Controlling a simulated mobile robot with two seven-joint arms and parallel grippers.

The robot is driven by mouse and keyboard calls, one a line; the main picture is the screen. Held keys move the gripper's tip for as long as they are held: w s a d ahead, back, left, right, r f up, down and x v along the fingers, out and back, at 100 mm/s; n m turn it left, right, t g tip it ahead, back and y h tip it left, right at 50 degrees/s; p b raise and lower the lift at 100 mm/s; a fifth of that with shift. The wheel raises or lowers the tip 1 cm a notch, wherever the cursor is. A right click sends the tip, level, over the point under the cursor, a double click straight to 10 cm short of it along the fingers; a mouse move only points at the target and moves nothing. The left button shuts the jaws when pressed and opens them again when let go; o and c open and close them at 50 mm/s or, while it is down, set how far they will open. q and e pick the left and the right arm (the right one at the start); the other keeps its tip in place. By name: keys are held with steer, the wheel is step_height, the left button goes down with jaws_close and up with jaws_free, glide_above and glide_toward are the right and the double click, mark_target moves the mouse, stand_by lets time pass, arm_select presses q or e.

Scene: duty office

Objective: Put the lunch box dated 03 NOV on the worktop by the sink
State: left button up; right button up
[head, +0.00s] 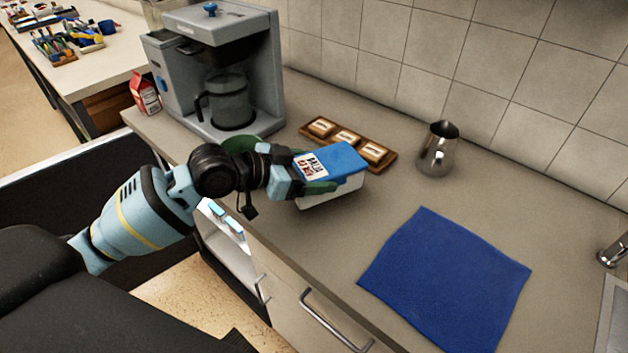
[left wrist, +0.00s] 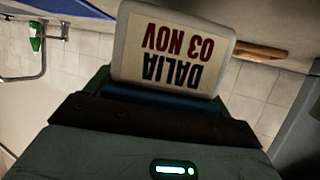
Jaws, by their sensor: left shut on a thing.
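My left gripper (head: 300,181) is shut on the lunch box (head: 342,163), a white box with a blue lid and a white label. In the left wrist view the label on the lunch box (left wrist: 174,50) reads DALIA 03 NOV, upside down. The gripper holds it over the worktop (head: 395,215), left of the blue cloth; I cannot tell whether its base touches the surface. The sink (head: 612,318) shows only as an edge at the far right, with part of a tap (head: 613,251). My right gripper is not in view.
A blue cloth (head: 447,278) lies flat on the worktop near the sink. A steel jug (head: 438,150), a wooden tray (head: 390,160) with several small items and a coffee machine (head: 225,75) stand along the wall. A red carton (head: 145,94) stands at the left end.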

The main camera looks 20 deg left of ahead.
arm_select(q)
steer(key=shift+w+d+r, duration=0.1)
steer(key=shift+w+d, duration=0.2)
steer(key=shift+w, duration=0.05)
steer(key=shift+a+f, duration=0.1)
steer(key=shift+f, duration=1.7)
steer(key=shift+f, duration=0.1)
steer(key=o, duration=1.1)
steer(key=shift+s+f, duration=0.1)
steer(key=shift+o, duration=0.2)
steer(key=v, duration=1)
steer(key=shift+s+a, duration=0.15)
steer(key=shift+a, duration=0.1)
steer(key=shift+s+a+r+b, duration=0.3)
steer(key=shift+s+a+r, duration=0.05)
steer(key=shift+s+r, duration=0.15)
